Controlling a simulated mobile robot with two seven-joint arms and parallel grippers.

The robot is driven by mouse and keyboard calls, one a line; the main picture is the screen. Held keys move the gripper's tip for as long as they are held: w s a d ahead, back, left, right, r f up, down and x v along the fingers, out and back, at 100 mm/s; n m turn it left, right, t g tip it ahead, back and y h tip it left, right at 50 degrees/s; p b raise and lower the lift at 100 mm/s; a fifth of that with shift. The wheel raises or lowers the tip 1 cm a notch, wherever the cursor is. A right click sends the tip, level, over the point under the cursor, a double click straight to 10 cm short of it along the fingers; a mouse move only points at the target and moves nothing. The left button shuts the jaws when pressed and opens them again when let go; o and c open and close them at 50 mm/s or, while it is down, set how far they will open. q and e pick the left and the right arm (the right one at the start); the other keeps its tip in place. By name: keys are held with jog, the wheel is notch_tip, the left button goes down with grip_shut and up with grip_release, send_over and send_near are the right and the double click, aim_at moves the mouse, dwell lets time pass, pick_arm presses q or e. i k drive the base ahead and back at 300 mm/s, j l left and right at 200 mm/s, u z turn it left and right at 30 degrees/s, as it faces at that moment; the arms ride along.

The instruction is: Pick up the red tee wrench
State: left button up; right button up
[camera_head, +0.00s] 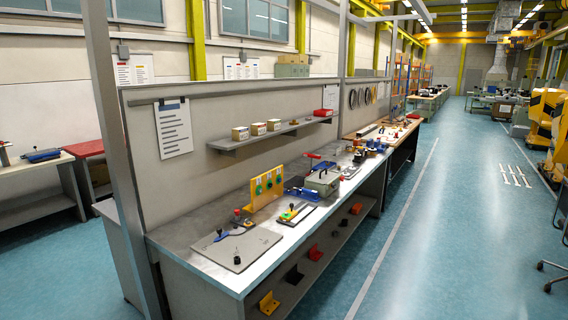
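No item is clear enough to be named as the red tee wrench for certain. A small red bar-shaped piece (313,156) shows near the blue vise-like device on the long workbench (190,226); it is too small to tell if it is a tee handle. Neither of my grippers shows in this view.
On the near bench end lie a grey plate (232,252) with small fixtures and a yellow upright bracket (264,190) with green parts. A shelf (270,134) with small boxes and a red bin (323,112) hangs above.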

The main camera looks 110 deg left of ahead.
aim_at(315, 156)
jog(key=u, duration=3.55)
jog(key=i+l+z, duration=0.35)
jog(key=i, duration=0.2)
jog(key=i+z, duration=0.3)
jog(key=i, duration=0.25)
jog(key=i+l+z, duration=0.2)
jog(key=i, duration=1.45)
jog(key=i+u, duration=0.3)
jog(key=i, duration=0.15)
jog(key=i+l+u, duration=0.15)
jog(key=i+u, duration=0.15)
jog(key=i+l+u, duration=0.3)
jog(key=i, duration=0.2)
